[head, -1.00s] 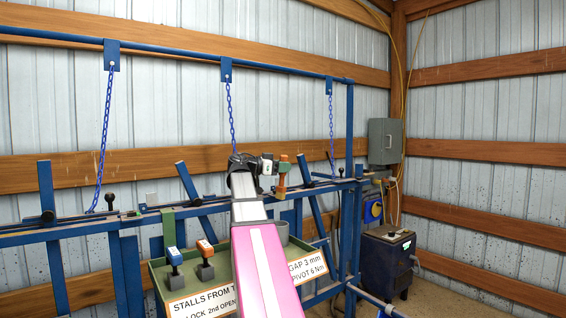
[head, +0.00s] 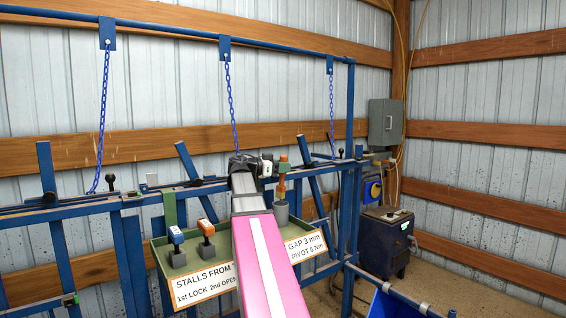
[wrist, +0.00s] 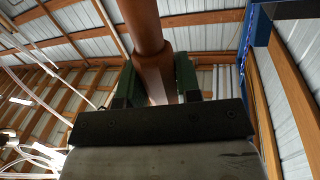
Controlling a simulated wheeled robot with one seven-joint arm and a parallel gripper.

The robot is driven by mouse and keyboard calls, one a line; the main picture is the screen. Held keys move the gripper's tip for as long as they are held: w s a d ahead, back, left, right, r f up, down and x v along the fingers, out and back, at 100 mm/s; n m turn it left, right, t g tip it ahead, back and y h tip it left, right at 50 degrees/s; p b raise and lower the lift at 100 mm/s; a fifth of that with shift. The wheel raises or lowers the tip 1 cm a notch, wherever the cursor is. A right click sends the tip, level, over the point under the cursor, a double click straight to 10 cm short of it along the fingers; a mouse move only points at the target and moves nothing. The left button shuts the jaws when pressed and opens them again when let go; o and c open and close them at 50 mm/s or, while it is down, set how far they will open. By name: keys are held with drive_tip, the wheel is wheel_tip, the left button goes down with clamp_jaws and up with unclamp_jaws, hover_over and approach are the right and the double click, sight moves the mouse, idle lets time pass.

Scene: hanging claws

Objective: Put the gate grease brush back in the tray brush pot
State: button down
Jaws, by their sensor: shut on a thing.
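My gripper (head: 274,168) is shut on the gate grease brush (head: 283,163), which shows an orange-brown handle, held roughly upright. In the wrist view the brown handle (wrist: 149,45) runs up between the two green-padded fingers. The grey tray brush pot (head: 281,214) stands at the right part of the green tray (head: 160,262), partly behind my arm. The brush is over the pot in the head view, its lower end at about the pot's rim. I cannot tell whether its tip is inside. The bristles are not clearly visible.
Blue-topped (head: 176,240) and orange-topped (head: 207,236) tools stand in grey blocks at the tray's left. Blue stall rails and hanging chains (head: 232,105) are close around my arm. A blue bin (head: 395,305) is at the lower right.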

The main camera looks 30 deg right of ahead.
sight(279, 190)
drive_tip(key=shift+f, duration=4.6)
drive_tip(key=shift+c, duration=2.4)
unclamp_jaws()
